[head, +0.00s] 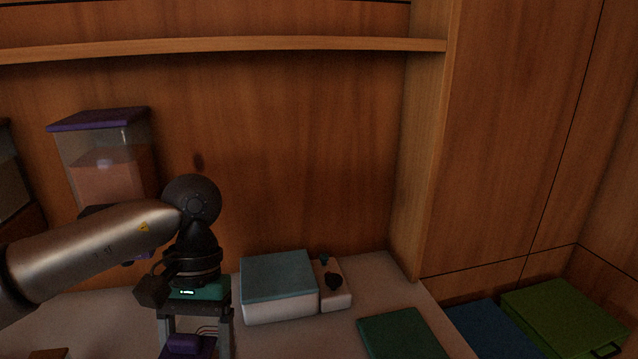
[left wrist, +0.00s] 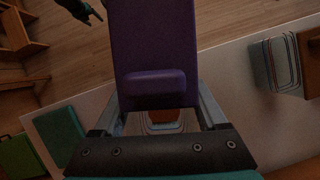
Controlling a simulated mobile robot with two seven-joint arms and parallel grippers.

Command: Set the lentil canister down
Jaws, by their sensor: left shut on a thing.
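My left gripper (head: 195,335) points down over the counter, its fingers shut on the raised grip of a purple lid (head: 188,346). In the left wrist view this lid (left wrist: 155,45) lies between the two fingers (left wrist: 158,108), and a little clear wall with orange contents shows below it. I take this to be the lentil canister. Its lower part is out of the head view, so I cannot tell whether it touches the counter. A dark shape that looks like my right gripper (left wrist: 82,10) shows at the wrist view's top left, too small to read.
A clear container (head: 105,165) with a purple lid and orange contents stands behind my left arm. A teal-lidded white box (head: 278,285), a small white block with dark knobs (head: 333,285) and a green board (head: 402,335) are to the right. A shelf (head: 230,44) runs above.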

